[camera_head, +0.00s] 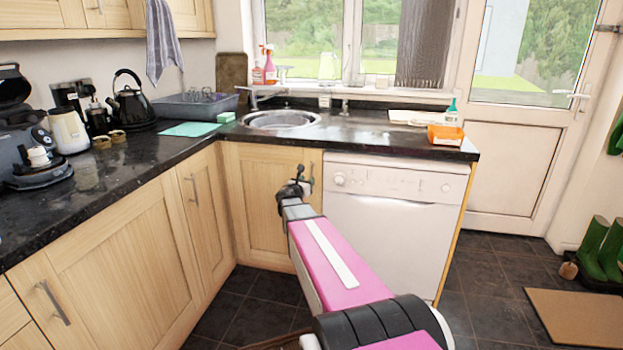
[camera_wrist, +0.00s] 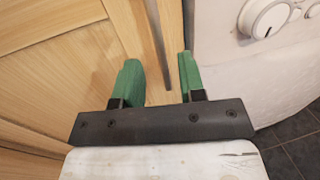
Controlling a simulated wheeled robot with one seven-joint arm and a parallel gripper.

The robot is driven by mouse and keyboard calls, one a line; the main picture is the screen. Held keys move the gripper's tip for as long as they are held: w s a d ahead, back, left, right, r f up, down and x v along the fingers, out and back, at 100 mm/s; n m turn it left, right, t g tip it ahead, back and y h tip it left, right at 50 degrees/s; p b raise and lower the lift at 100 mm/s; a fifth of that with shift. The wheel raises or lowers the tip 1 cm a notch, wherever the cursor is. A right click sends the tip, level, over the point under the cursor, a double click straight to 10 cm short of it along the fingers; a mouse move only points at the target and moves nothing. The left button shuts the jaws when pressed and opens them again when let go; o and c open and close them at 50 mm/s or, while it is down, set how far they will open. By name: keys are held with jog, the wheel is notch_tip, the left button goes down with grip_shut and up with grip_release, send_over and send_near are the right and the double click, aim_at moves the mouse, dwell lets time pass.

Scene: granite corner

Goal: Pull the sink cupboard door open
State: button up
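The sink cupboard door (camera_head: 262,205) is a light wood panel under the round sink, and it looks shut. It also fills the left of the wrist view (camera_wrist: 60,70). Its upright grey bar handle (camera_head: 312,172) is near the door's right edge, partly hidden by my gripper in the head view. My gripper (camera_head: 304,181) is in front of the door's upper right part. In the wrist view its two green fingers (camera_wrist: 158,66) are spread apart, with the handle (camera_wrist: 154,38) lined up in the gap between them. I cannot tell whether the handle's lower end is between the fingertips.
A white dishwasher (camera_head: 390,215) stands just right of the door; its knob (camera_wrist: 268,17) is close in the wrist view. Another cupboard door (camera_head: 207,205) meets the corner on the left. The black worktop (camera_head: 350,133) overhangs above.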

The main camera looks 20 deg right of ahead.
jog(key=x, duration=0.5)
jog(key=shift+w+d, duration=0.1)
jog(key=shift+w, duration=0.05)
grip_shut()
